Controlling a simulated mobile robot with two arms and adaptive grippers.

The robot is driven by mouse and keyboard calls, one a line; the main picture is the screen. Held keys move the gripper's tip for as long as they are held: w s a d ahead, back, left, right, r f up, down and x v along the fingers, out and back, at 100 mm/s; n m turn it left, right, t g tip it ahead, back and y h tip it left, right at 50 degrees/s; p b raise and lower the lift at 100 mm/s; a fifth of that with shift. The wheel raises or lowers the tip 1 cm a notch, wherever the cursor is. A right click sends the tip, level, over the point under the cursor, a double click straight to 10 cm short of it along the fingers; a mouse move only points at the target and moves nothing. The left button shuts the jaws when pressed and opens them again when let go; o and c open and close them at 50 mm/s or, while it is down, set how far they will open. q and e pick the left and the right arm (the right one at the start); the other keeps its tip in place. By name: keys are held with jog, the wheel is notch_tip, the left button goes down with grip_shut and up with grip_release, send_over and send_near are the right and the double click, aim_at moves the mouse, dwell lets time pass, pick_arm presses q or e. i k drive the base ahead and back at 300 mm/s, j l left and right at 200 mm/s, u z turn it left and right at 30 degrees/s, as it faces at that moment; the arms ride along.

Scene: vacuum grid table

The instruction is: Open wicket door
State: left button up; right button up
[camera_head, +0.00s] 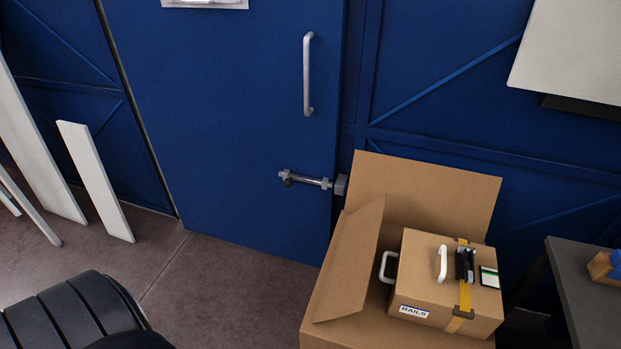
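The blue wicket door (225,120) fills the middle of the head view and stands shut, flush with the blue wall around it. A white vertical pull handle (307,75) is fixed near its right edge. Below the handle, a metal slide bolt (307,180) lies horizontally across the door's right side. Its right end reaches a grey catch (341,185) on the frame; I cannot tell how deep it sits in it. Neither of my grippers shows in this view, and nothing touches the handle or bolt.
An open cardboard box (345,270) stands before the door's lower right, holding a smaller handled carton (425,275). A grey table (580,285) is at right. White boards (95,180) lean at left. The floor (220,285) before the door is clear.

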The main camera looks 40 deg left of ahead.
aim_at(228, 98)
jog(key=u, duration=1.65)
